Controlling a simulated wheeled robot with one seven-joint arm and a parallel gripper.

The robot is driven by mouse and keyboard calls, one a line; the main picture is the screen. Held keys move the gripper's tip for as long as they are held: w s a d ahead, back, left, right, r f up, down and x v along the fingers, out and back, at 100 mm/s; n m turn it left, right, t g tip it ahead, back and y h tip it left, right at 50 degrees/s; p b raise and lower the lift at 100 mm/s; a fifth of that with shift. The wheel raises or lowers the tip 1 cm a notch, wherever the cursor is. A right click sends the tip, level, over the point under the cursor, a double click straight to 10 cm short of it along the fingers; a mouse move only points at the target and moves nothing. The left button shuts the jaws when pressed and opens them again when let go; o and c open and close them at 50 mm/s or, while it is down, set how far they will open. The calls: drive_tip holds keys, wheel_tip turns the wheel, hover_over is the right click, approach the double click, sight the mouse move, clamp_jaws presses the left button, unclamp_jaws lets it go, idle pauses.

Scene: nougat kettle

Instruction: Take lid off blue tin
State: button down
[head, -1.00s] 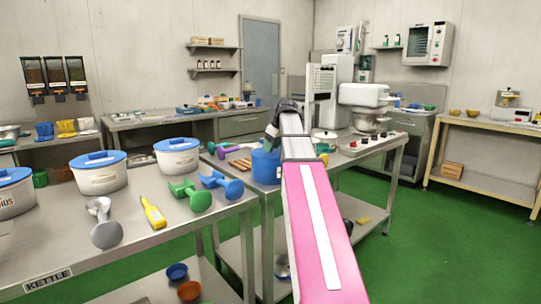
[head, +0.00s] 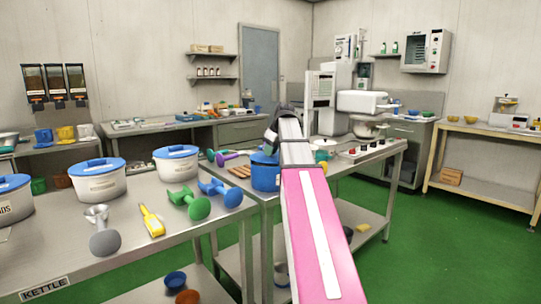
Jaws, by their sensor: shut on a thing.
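The blue tin (head: 264,178) stands on the farther steel table, just left of my arm, which hides its right side. My gripper (head: 270,148) is directly above the tin, pointing down. It is shut on the tin's lid (head: 262,157), at the top of the tin. The grip is small and partly hidden by my own arm. I cannot tell whether there is a gap between lid and tin.
Brown bars (head: 238,171) and blue (head: 222,190) and green (head: 190,203) dumbbell-shaped things lie left of the tin. White tubs with blue lids (head: 176,163) stand on the near table (head: 130,249). A white mixer (head: 362,105) stands behind right.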

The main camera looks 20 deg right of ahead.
wheel_tip(320, 180, up, 3)
drive_tip(key=shift+r, duration=0.1)
drive_tip(key=s+a+r, duration=0.6)
drive_tip(key=a+r, duration=0.3)
drive_tip(key=shift+s+a+r, duration=0.2)
drive_tip(key=shift+s+a, duration=0.1)
drive_tip(key=shift+s, duration=0.1)
idle(0.4)
